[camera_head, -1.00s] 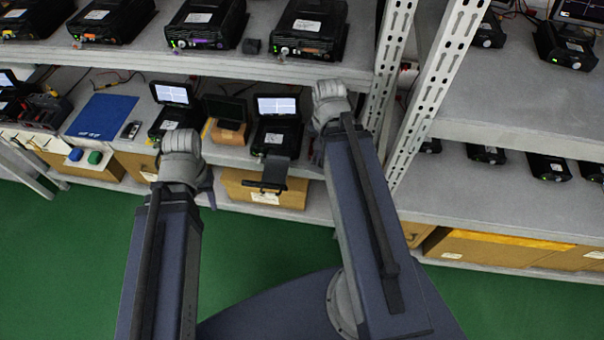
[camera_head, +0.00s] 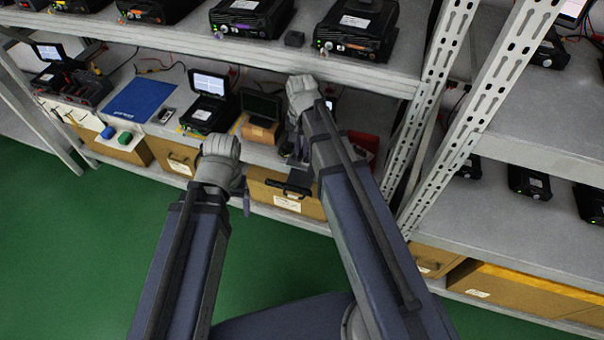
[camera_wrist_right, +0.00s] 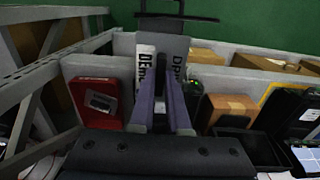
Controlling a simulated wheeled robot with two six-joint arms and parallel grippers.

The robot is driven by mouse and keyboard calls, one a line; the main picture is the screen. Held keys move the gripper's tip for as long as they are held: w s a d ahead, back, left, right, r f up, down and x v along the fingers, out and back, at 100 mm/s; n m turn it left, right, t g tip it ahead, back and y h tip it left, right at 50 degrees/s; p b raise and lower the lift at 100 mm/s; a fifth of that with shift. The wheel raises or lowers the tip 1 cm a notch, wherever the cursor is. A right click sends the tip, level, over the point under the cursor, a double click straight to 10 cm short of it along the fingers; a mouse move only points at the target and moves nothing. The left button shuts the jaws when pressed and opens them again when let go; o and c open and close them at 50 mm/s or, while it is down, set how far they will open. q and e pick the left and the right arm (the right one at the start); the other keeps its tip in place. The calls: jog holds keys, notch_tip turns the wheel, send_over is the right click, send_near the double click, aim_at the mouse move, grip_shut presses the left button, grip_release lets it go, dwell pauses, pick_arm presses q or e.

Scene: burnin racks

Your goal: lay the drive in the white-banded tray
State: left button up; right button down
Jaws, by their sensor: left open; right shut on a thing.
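The drive (camera_wrist_right: 146,70) is a flat grey piece with white lettered labels and a black handle at its end. My right gripper (camera_wrist_right: 162,100) is shut on it in the right wrist view. In the head view the right gripper (camera_head: 298,155) holds the drive at the front edge of the lower shelf, handle end outward. My left gripper (camera_head: 246,198) is open, over the green floor in front of the shelf; its fingers are mostly hidden. I cannot pick out a white band on any tray. A red tray or mat (camera_head: 362,143) lies right of the right gripper, partly hidden.
The red piece (camera_wrist_right: 85,90) carries a small dark-and-white item. A brown box (camera_head: 258,133) with a dark screen and a lit-screen unit (camera_head: 208,105) stand left of the right gripper. A blue mat (camera_head: 138,100) lies further left. A perforated rack post (camera_head: 430,95) stands at right.

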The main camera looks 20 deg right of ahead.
aim_at(302, 175)
jog(key=shift+f+b, duration=4.55)
jog(key=shift+f, duration=0.3)
jog(key=shift+f, duration=0.2)
jog(key=c, duration=0.9)
grip_release()
jog(key=shift+r, duration=0.1)
notch_tip(302, 175, up, 12)
jog(key=p, duration=1.2)
jog(key=shift+r, duration=0.2)
jog(key=s+a+n+h, duration=0.1)
jog(key=s+a+n, duration=0.9)
jog(key=s, duration=0.4)
jog(key=shift+s+a+n, duration=0.15)
jog(key=shift+a+n, duration=0.05)
jog(key=shift+n, duration=0.1)
